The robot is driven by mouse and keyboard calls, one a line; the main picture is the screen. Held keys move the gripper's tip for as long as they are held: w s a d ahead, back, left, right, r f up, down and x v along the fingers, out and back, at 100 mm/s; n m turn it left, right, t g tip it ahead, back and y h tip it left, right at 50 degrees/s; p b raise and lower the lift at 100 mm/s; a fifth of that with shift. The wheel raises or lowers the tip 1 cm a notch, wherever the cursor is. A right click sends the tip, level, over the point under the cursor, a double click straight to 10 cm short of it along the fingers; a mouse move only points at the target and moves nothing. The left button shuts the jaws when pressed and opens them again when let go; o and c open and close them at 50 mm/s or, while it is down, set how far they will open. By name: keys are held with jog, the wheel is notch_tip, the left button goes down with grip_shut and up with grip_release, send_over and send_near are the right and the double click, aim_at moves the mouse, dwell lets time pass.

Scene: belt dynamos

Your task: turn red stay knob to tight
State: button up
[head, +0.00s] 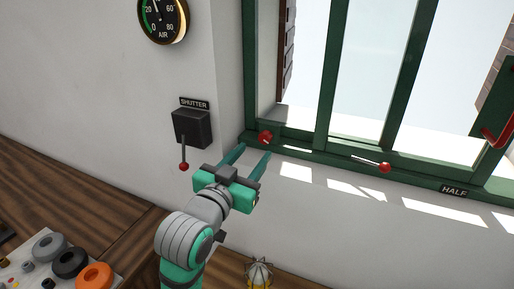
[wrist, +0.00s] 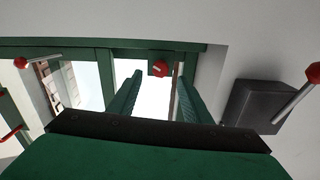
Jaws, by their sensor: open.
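The red stay knob (head: 265,137) sits at the lower left corner of the green window frame in the head view. It also shows in the wrist view (wrist: 159,69), beyond and between the fingertips, with a pale line across its face. My gripper (head: 251,152) is open and empty, its two green fingers pointing up toward the knob and sill. The fingers also show in the wrist view (wrist: 157,85), one on each side of the knob in the picture. I cannot tell how far the tips are from the knob.
A black SHUTTER box (head: 192,127) with a red-tipped lever (head: 184,166) is on the wall left of my gripper. A red-ended lever (head: 384,167) lies on the sill to the right, near a HALF label (head: 454,190). An air gauge (head: 163,19) hangs above. A desk with knobs (head: 70,263) is lower left.

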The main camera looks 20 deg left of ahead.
jog(key=shift+s, duration=2.2)
jog(key=shift+a, duration=0.1)
